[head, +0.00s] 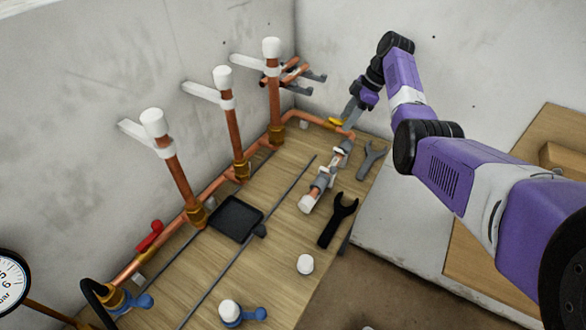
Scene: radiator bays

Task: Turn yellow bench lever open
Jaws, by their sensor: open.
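The yellow lever (335,122) is small in the head view. It sits at the far end of the wooden bench (275,205), by the bend of the copper pipe near the back corner. My gripper (350,114) is open, with its grey fingers pointing down just right of the lever and close to it. I cannot tell whether the fingers touch the lever or stand around part of it. The lever's valve body is partly hidden by the gripper and pipe.
Upright copper pipes with white caps (222,76) line the left wall. A red lever (150,237), blue levers (253,314), a black tray (236,218), a grey wrench (371,158) and a black wrench (338,220) are on the bench. A gauge (12,284) stands front left.

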